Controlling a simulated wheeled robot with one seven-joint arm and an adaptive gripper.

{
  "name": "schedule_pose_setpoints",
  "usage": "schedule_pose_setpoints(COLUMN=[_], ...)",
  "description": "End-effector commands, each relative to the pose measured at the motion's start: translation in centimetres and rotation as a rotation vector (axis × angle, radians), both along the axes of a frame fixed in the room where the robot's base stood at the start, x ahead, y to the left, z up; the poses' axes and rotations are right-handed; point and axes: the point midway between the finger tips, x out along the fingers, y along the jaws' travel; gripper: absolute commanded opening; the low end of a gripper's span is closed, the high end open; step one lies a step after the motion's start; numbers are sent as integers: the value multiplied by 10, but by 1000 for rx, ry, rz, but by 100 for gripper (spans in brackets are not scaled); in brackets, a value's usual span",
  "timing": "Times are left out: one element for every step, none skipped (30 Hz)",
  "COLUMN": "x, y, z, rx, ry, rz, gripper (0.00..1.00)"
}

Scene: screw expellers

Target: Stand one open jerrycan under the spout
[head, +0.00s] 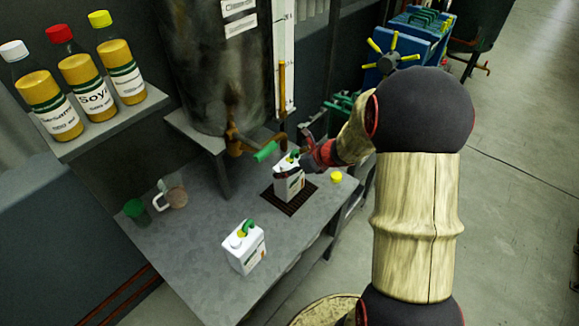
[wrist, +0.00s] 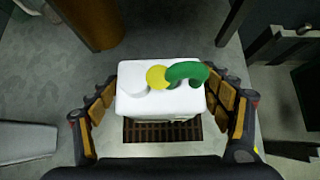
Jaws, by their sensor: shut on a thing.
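A white jerrycan (head: 288,184) with a green handle stands or hovers at the dark floor grate (head: 281,205) set in the grey bench; I cannot tell whether it touches. My gripper (head: 297,172) is shut on this jerrycan from the right. In the wrist view, the fingers of my gripper (wrist: 160,108) press both sides of the jerrycan (wrist: 140,108), with a white round part, a yellow disc and the green handle on top. A second white jerrycan (head: 244,252) stands upright nearer the bench front. The brass spout valve (head: 236,143) with a green lever is left of and behind the held can.
A yellow cap (head: 336,177) lies on the bench right of the grate. A shelf (head: 110,128) holds several oil bottles. A large tank (head: 212,65) rises behind.

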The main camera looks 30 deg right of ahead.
Motion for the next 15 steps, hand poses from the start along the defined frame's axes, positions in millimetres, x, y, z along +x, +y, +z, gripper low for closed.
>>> schedule_pose_setpoints(x=[1, 1, 1, 1, 1, 1, 0, 0, 0, 0, 0, 0, 0, 0, 0], y=[0, 0, 0, 0, 0, 0, 0, 0, 0, 0, 0, 0, 0, 0, 0], z=[2, 2, 2, 1, 0, -2, -3, -2, -2, -2, -2, -2, -2, -2, -2], rx=[0, 0, -1, -1, -1, -1, 0, 0, 0, 0, 0, 0, 0, 0, 0], ry=[-3, -3, -2, -2, -2, -2, 0, 0, 0, 0, 0, 0, 0, 0, 0], rz=[0, 0, 0, 0, 0, 0, 0, 0, 0, 0, 0, 0, 0, 0, 0], gripper=[18, 18, 18, 18, 18, 18, 80, 82, 84, 86, 87, 90, 91, 93, 95])
